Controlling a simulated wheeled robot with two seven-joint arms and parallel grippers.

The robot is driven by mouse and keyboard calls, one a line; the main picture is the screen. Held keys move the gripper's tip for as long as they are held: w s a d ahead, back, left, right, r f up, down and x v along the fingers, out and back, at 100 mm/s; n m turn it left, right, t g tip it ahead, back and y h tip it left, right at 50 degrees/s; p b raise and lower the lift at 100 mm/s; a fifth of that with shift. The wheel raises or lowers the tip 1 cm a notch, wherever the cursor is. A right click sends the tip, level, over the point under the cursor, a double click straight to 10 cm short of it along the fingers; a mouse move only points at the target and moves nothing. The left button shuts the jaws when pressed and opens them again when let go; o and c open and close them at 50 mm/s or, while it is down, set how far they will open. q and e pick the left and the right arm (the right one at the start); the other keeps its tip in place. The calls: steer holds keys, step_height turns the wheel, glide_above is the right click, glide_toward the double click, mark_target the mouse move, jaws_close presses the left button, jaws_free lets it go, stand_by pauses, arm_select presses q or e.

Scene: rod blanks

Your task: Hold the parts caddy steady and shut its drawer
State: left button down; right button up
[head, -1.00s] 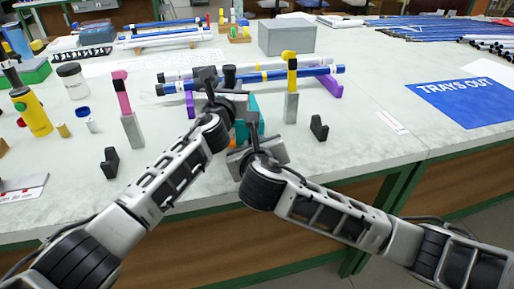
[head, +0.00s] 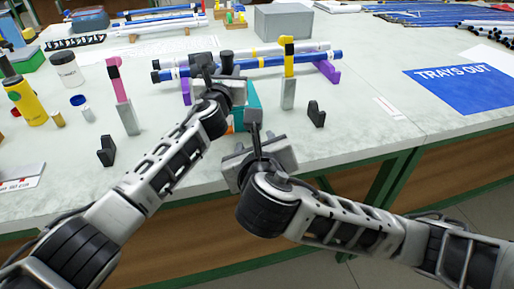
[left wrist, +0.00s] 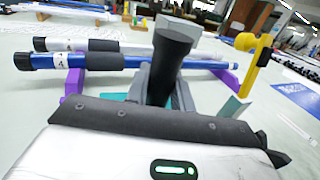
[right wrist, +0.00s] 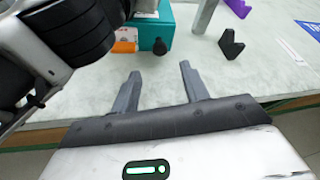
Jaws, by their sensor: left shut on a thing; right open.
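The teal parts caddy (head: 247,95) stands on the bench, partly hidden behind my arms. Its side also shows at the top of the right wrist view (right wrist: 182,28). My left gripper (head: 226,72) is shut on the caddy's dark upright handle (left wrist: 166,60). A dark knob (right wrist: 160,46) sticks out at the near side of the caddy, beside an orange part with a pale label (right wrist: 124,40). How far the drawer stands out is unclear. My right gripper (right wrist: 160,78) is open and empty, its fingers pointing at the caddy, short of the knob.
A black bracket (head: 316,114) stands right of the caddy, another (head: 107,151) to the left. Blue and white rods (head: 290,62) lie on purple supports behind it. Pink-topped (head: 120,95) and yellow-topped (head: 288,75) uprights flank it. The bench front edge is close below my right gripper.

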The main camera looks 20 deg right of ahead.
steer(key=shift+v, duration=1.5)
arm_select(q)
steer(key=c, duration=1.1)
jaws_free()
steer(key=shift+r, duration=0.15)
